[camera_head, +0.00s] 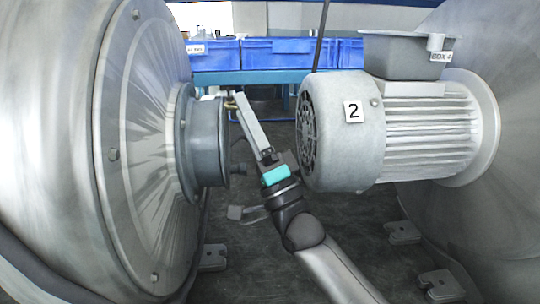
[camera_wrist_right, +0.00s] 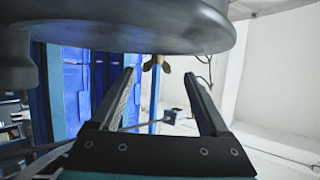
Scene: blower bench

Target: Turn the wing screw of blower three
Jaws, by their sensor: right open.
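A brass wing screw (camera_wrist_right: 156,63) hangs below the rim of a grey round flange (camera_wrist_right: 150,25) in the right wrist view. In the head view the screw is a small brass spot (camera_head: 229,104) at the right edge of the flange (camera_head: 208,140) on the left blower housing (camera_head: 130,150). My right gripper (camera_head: 239,97) reaches up beside it. In the wrist view its two fingers (camera_wrist_right: 160,74) are open, and the screw appears between their tips with nothing gripped. I cannot tell whether a finger touches it. No number shows on the left blower. My left gripper is not in view.
A motor marked 2 (camera_head: 345,130) stands close to the right of my right gripper. Blue bins (camera_head: 275,53) sit on a bench behind. Grey feet (camera_head: 405,232) stand on the dark floor. The gap between flange and motor is narrow.

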